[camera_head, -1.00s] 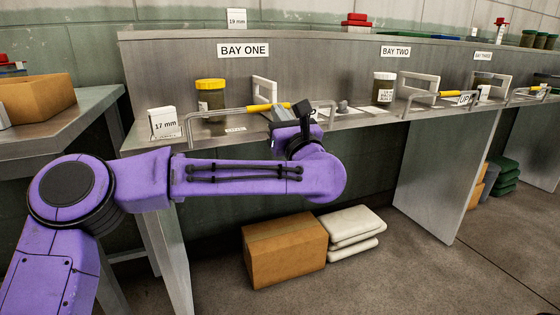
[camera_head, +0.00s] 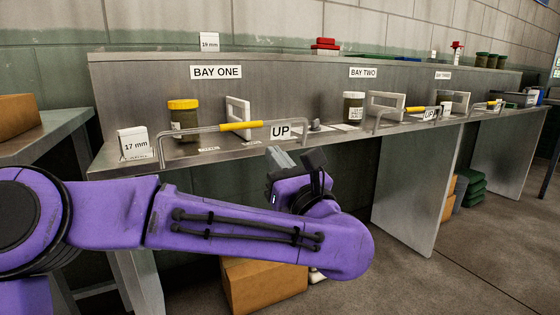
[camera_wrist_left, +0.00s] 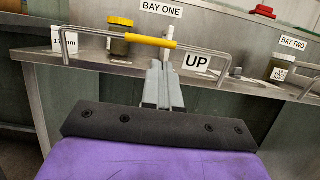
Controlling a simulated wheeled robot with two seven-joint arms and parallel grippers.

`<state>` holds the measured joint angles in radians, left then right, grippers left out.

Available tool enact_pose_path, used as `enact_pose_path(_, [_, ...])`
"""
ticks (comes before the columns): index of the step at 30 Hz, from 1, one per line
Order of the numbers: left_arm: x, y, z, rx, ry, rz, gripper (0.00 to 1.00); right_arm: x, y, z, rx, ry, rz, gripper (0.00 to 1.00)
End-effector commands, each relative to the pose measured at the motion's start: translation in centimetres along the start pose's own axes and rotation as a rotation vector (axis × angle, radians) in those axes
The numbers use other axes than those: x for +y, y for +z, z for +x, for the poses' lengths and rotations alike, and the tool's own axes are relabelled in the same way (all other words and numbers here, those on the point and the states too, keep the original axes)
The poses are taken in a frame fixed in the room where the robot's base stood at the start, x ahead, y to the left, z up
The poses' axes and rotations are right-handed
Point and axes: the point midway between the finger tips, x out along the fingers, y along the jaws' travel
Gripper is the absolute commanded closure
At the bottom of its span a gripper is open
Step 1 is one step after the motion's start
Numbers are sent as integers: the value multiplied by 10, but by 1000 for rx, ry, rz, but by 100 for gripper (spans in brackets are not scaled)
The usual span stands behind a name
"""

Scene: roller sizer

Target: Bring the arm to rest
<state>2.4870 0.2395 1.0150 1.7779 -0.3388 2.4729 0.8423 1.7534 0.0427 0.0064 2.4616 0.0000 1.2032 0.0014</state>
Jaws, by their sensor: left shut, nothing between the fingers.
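My left arm is purple and comes in from the left in the head view. My left gripper (camera_head: 280,158) is shut and empty, in front of and below the bay one shelf edge. In the left wrist view its grey fingers (camera_wrist_left: 161,88) are together, with the bench rail behind them. A metal rail with a yellow sleeve (camera_head: 241,126) stands along the front of bay one, apart from the gripper. My right gripper is not in view.
On the bay one shelf are a yellow-lidded jar (camera_head: 184,119), a "17 mm" block (camera_head: 134,144), a white frame (camera_head: 239,112) and an "UP" sign (camera_head: 281,131). A cardboard box (camera_head: 262,287) lies below. Bay two is to the right.

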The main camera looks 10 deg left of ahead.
Motion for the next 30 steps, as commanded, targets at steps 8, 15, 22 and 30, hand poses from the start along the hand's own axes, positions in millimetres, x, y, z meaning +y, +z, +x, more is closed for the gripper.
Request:
enact_pose_path(8, [1, 5, -16, 0, 2, 0, 100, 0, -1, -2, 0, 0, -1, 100])
enact_pose_path(15, [2, 5, -15, 0, 3, 13, 100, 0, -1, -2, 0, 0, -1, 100])
enact_pose_path(22, [-50, -54, -40, -234, -323, 818, 100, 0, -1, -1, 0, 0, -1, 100])
enact_pose_path(30, [-28, -289, -109, -366, -854, 1694, 100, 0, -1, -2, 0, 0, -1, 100])
